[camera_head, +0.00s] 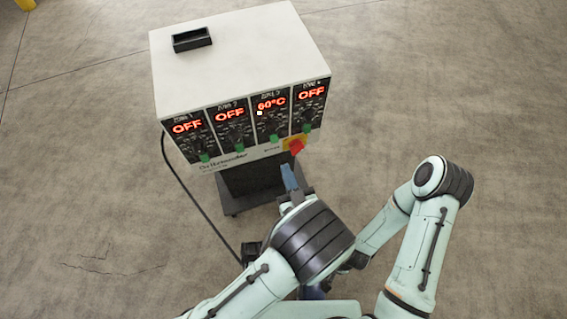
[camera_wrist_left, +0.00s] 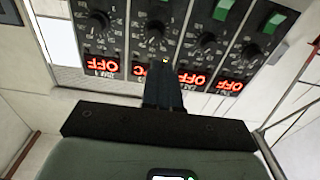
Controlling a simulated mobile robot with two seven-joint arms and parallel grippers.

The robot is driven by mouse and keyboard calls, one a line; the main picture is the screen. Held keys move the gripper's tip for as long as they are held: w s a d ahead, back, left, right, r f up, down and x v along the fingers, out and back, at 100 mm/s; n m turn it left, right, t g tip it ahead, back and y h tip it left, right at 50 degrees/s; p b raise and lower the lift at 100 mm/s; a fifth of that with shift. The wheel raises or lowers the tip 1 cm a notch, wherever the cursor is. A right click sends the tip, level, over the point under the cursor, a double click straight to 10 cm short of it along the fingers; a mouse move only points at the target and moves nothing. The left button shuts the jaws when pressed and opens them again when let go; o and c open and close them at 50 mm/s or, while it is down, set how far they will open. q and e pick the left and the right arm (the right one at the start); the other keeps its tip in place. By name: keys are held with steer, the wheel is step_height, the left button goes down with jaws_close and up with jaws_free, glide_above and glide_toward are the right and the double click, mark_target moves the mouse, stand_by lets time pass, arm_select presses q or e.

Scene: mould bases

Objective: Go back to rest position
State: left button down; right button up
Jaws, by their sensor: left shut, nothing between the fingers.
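My left gripper (camera_head: 289,178) is low in front of the white control box (camera_head: 235,50), just below its red and yellow switch (camera_head: 296,146). Its blue-grey fingers are shut with nothing between them. In the left wrist view the dark fingers (camera_wrist_left: 163,85) point at the panel, which appears upside down, and hide part of one display. I cannot tell whether they touch the box. My right arm (camera_head: 430,240) is bent at the right. Its gripper cannot be made out.
The panel has several dials with green switches below. The third display (camera_head: 271,103) reads 60°C; the others read OFF. A black handle recess (camera_head: 192,40) is on top. The box stands on a dark wheeled base (camera_head: 250,195). A black cable (camera_head: 195,200) runs along the floor. Concrete floor right is clear.

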stand_by(0.7)
arm_select(q)
steer(key=s+a+f+g+h+p, duration=0.35)
steer(key=a+f+g+p, duration=0.35)
steer(key=a+f+g, duration=0.6)
steer(key=s+f+g+h+p, duration=0.1)
steer(key=s+g+h+p, duration=0.4)
steer(key=s, duration=1.1)
steer(key=shift+s+a+h+p, duration=0.15)
steer(key=shift+a+h+p, duration=0.2)
steer(key=shift+p, duration=0.3)
arm_select(e)
step_height(320, 180, up, 12)
steer(key=shift+w+r+g, duration=0.2)
steer(key=shift+r+g, duration=0.05)
steer(key=shift+g, duration=0.05)
